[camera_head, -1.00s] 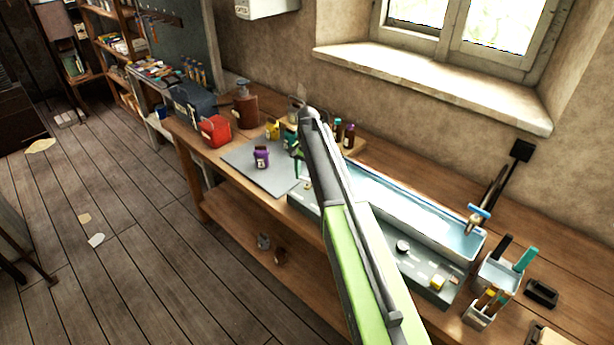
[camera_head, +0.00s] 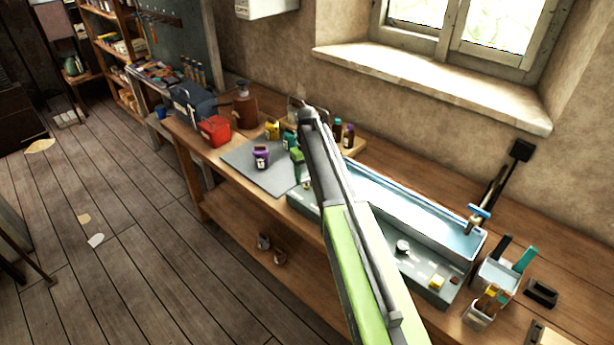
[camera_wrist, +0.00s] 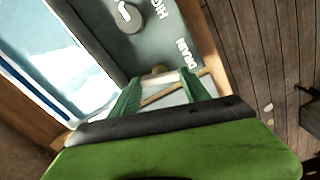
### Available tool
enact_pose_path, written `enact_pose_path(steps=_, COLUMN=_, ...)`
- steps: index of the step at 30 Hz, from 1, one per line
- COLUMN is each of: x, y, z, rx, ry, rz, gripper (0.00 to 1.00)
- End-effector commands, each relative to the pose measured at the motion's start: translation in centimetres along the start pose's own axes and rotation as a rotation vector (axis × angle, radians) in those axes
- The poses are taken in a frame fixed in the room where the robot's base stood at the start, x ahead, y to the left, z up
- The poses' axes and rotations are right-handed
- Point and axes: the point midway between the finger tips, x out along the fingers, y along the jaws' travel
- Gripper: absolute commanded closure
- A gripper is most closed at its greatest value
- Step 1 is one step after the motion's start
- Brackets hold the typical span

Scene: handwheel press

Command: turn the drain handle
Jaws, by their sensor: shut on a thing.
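The drain handle (camera_wrist: 156,71) is a small brass-coloured piece beside the white DRAIN lettering on the grey front panel (camera_wrist: 158,45) in the wrist view. In the head view it is a small brass spot (camera_head: 307,186) at the trough's left end. My gripper (camera_wrist: 160,82) has its two green fingers at either side of the handle and is shut on it. In the head view my gripper (camera_head: 299,168) is at the left end of the trough, partly hidden by my arm. The exact contact and the handle's lower part are hard to make out.
The blue-white trough (camera_head: 420,222) has a round knob (camera_head: 402,247) on its front panel and a tap (camera_head: 478,213) at its right end. The floor in front is open.

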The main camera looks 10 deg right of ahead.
Motion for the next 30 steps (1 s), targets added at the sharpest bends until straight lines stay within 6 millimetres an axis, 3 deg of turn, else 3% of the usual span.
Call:
enact_pose_path(steps=13, x=0.03, y=0.04, z=0.14, rx=-0.275, ry=-0.003, rz=-0.001, gripper=0.86)
enact_pose_path(steps=30, x=0.03, y=-0.01, z=0.13, rx=-0.342, ry=-0.004, rz=0.0, gripper=0.86)
